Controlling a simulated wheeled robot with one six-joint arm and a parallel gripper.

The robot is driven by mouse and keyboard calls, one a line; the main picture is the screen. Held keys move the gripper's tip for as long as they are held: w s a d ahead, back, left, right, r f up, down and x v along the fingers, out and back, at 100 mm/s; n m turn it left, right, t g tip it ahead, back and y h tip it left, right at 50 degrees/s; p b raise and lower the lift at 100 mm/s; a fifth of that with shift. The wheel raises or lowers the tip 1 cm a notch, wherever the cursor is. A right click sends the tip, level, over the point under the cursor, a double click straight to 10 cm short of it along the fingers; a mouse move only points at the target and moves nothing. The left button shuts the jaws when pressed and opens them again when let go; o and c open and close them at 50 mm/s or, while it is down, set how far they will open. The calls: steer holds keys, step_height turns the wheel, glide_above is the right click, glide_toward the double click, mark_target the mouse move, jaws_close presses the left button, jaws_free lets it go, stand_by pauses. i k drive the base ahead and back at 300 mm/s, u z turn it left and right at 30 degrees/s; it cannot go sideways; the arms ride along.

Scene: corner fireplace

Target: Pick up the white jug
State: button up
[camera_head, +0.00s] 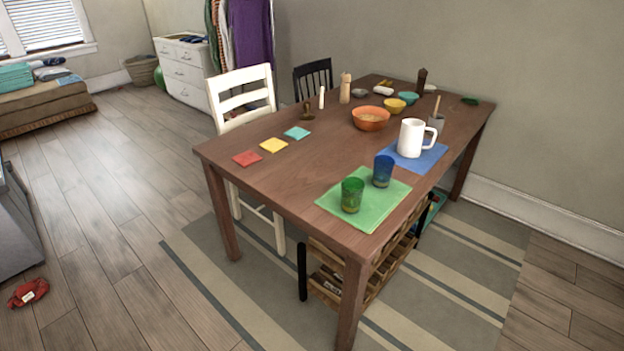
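The white jug (411,138) stands upright on a blue placemat (432,158) near the right long edge of the wooden table (310,185). Its handle points to the right. A grey mortar-like cup with a stick in it stands just behind the jug and is partly hidden by it. My gripper is not visible in this view.
A green placemat (335,206) holds a green glass (352,195) and a blue glass (383,171) in front of the jug. An orange bowl (371,118) stands left of it. A white chair (243,95) is at the left side.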

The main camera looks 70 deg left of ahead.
mark_target(410, 143)
steer(key=u, duration=2)
